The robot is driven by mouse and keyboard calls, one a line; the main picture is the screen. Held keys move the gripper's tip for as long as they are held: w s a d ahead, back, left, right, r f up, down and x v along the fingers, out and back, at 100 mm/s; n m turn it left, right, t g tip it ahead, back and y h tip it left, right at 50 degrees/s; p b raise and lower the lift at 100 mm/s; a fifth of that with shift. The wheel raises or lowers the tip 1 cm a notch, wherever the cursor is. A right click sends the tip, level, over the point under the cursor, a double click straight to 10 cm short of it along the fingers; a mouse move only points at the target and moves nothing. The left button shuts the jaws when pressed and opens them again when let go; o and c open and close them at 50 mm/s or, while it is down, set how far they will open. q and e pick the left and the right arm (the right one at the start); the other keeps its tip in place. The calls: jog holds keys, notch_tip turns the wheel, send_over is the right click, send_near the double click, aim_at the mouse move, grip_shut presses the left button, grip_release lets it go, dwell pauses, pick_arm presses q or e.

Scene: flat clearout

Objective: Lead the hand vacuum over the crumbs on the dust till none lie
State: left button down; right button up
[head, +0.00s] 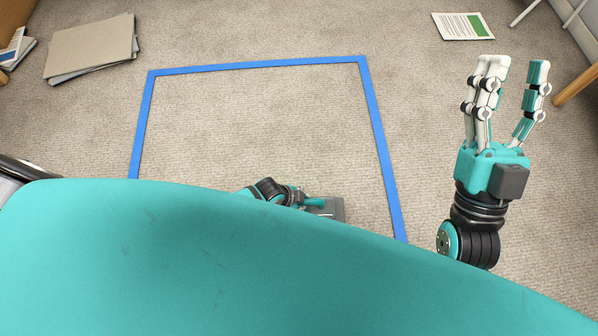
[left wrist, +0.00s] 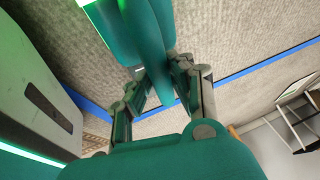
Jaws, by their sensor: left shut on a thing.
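The hand vacuum (head: 334,208) shows only as a small grey end at the lower middle of the head view, inside the blue frame. My left gripper (head: 303,200) is shut on it; my own teal body hides most of the arm and part of the vacuum. In the left wrist view, the fingers of my left gripper (left wrist: 165,78) close around a teal part, which looks like the vacuum's handle. I can make out no crumbs on the carpet (head: 255,125) inside the frame; its near part is hidden. My right gripper (head: 517,64) is open and empty, right of the frame.
Blue tape (head: 260,64) marks a four-sided patch of carpet. Flat cardboard sheets (head: 92,48) lie at the upper left, with books (head: 14,50) beside them. A paper sheet (head: 462,26) lies at the upper right near furniture legs (head: 576,84). The carpet between is clear.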

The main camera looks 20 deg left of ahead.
pick_arm(q)
jog(key=shift+r+p, duration=0.35)
jog(key=shift+r, duration=0.1)
jog(key=shift+r+p, duration=0.85)
jog(key=shift+p, duration=0.05)
jog(key=shift+r+p, duration=0.45)
pick_arm(e)
jog(key=shift+w+f+g+h, duration=1.7)
jog(key=shift+w+f+g, duration=0.8)
jog(key=shift+f+g, duration=2.95)
pick_arm(q)
jog(key=shift+r+p, duration=0.75)
jog(key=shift+p, duration=0.05)
jog(key=shift+r+p, duration=0.75)
pick_arm(e)
jog(key=s+d+f+g+h, duration=0.1)
jog(key=s+d+f+g, duration=0.1)
jog(key=f, duration=0.4)
jog(key=s+d+f+m+g+h, duration=0.1)
jog(key=s+d+f+g, duration=0.1)
jog(key=s+f+g, duration=0.2)
jog(key=shift+s+d+f+g+h, duration=0.15)
jog(key=shift+s+f+g+h, duration=0.2)
jog(key=shift+s+f, duration=1)
pick_arm(q)
jog(key=shift+w+d, duration=0.1)
pick_arm(e)
jog(key=shift+w+f, duration=0.45)
jog(key=shift+w, duration=0.05)
